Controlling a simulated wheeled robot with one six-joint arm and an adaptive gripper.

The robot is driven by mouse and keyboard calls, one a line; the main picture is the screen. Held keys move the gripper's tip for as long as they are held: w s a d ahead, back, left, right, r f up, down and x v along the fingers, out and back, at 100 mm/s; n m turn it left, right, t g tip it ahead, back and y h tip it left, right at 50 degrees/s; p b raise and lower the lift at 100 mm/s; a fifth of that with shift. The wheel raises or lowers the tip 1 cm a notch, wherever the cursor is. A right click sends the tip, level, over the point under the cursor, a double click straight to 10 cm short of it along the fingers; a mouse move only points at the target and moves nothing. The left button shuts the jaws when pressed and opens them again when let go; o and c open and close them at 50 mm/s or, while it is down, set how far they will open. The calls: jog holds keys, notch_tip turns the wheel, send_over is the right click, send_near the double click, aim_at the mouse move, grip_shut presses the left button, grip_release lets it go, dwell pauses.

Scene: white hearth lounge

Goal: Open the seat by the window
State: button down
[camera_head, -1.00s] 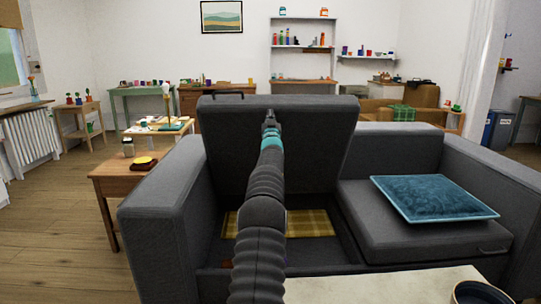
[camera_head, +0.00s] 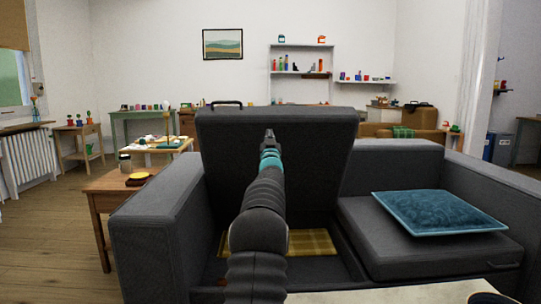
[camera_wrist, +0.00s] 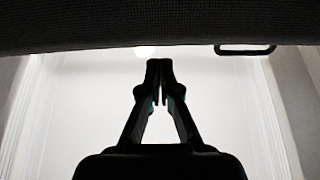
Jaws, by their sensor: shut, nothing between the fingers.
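The seat by the window is the left seat of a dark grey sofa (camera_head: 160,235). Its lid (camera_head: 312,170) stands raised, close to upright, with a dark handle (camera_head: 226,104) on its top edge. The handle also shows at the upper right of the wrist view (camera_wrist: 245,50). The storage space below is open and holds a yellow checked cloth (camera_head: 312,242). My gripper (camera_head: 270,133) is shut and empty. It is in front of the lid's underside, near its upper part and below and right of the handle. I cannot tell whether it touches the lid.
The right seat (camera_head: 400,245) is shut, with a blue cushion (camera_head: 438,212) on it. A wooden side table (camera_head: 104,203) with a jar and small items stands left of the sofa. A pale surface (camera_head: 400,297) is close in front of me. Open floor lies at the far left.

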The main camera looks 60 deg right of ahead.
jog(key=b+v, duration=0.1)
jog(key=v, duration=0.6)
jog(key=shift+s+f, duration=0.1)
jog(key=shift+f, duration=0.05)
